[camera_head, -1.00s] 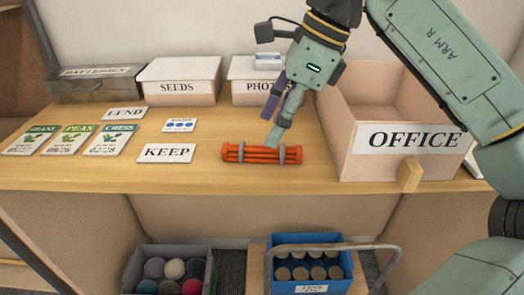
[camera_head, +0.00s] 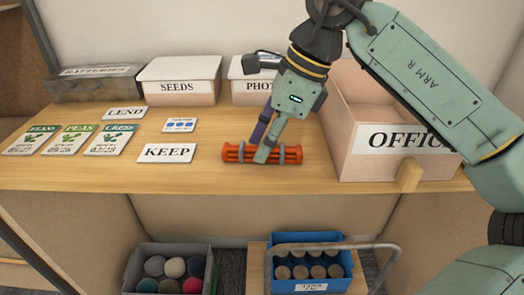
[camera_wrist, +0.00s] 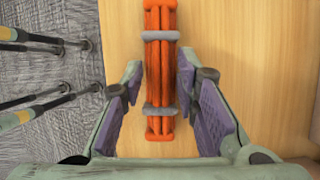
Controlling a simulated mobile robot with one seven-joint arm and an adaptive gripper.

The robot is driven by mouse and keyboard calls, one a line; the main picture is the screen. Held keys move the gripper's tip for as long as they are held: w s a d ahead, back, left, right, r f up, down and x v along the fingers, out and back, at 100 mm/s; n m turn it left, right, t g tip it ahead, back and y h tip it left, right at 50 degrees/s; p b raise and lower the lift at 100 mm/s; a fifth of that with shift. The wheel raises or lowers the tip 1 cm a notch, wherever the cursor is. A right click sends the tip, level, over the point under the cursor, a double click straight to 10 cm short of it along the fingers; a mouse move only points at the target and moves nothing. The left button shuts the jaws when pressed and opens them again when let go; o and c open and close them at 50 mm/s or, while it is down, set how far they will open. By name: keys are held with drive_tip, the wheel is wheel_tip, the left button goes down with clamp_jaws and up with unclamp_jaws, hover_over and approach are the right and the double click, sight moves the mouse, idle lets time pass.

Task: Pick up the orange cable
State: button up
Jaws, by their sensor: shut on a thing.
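The cable appears to rest on the table still.
The OFFICE box (camera_head: 362,150) stands close on the right. KEEP (camera_head: 167,153) and LEND (camera_head: 126,114) cards and several seed packets (camera_head: 75,139) lie to the left. SEEDS (camera_head: 178,88) and PHOTO boxes (camera_head: 249,88) stand behind. Bins are below the table's front edge.

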clamp_jaws()
